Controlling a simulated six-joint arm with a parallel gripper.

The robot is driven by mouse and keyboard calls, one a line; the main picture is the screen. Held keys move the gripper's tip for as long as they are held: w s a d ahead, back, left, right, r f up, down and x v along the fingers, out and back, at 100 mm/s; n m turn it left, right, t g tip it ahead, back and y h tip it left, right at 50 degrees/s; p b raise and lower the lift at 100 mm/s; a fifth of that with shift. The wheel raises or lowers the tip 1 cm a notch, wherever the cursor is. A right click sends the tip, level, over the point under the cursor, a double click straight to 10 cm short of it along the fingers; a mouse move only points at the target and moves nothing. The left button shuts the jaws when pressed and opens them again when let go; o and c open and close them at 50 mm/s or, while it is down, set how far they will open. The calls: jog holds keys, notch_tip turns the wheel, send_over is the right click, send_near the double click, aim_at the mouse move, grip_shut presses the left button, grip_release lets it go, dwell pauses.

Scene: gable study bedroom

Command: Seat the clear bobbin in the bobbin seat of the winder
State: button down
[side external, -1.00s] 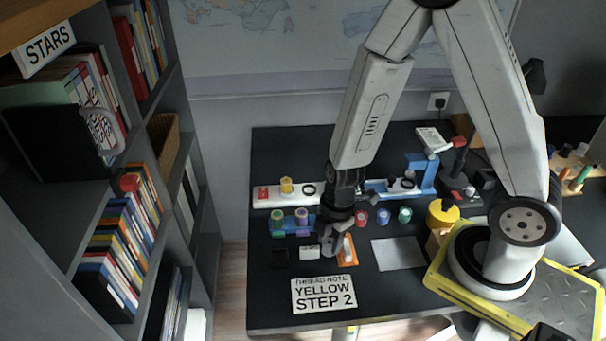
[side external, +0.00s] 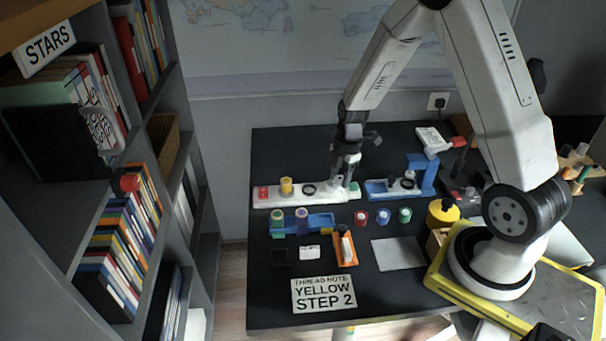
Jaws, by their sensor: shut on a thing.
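My gripper (side external: 342,178) points down over the right part of the long white winder base (side external: 232,200) (side external: 325,199), close above it. It is shut on a small pale thing, which I take to be the clear bobbin; the fingers mostly hide it, and I cannot tell whether it touches the base. The base carries a red block (side external: 263,193), a yellow spool (side external: 286,186) and a black ring (side external: 309,190). A small green part (side external: 354,186) shows at its right end, just beside my gripper. I cannot make out which part is the bobbin seat.
A blue machine (side external: 428,178) stands right of the winder. In front are a blue rack (side external: 322,219) with spools, several loose spools (side external: 383,216), an orange tray (side external: 346,258), a grey mat (side external: 398,254) and a note reading "THREAD NOTE YELLOW STEP 2" (side external: 323,294).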

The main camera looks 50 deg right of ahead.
jog(key=shift+d+r, duration=0.1)
jog(key=shift+d, duration=0.55)
jog(key=w+d+f, duration=0.2)
jog(key=w+f, duration=0.2)
jog(key=w, duration=0.4)
send_over(312, 193)
jog(key=f, duration=0.4)
jog(key=shift+w+d+f, duration=0.25)
jog(key=shift+w+d, duration=0.05)
jog(key=shift+d, duration=0.05)
jog(key=shift+w+d+f, duration=0.15)
jog(key=shift+w+f, duration=0.25)
jog(key=shift+f, duration=0.05)
jog(key=shift+f, duration=0.1)
jog(key=shift+w+f, duration=0.2)
jog(key=shift+f, duration=1.5)
jog(key=shift+f, duration=0.1)
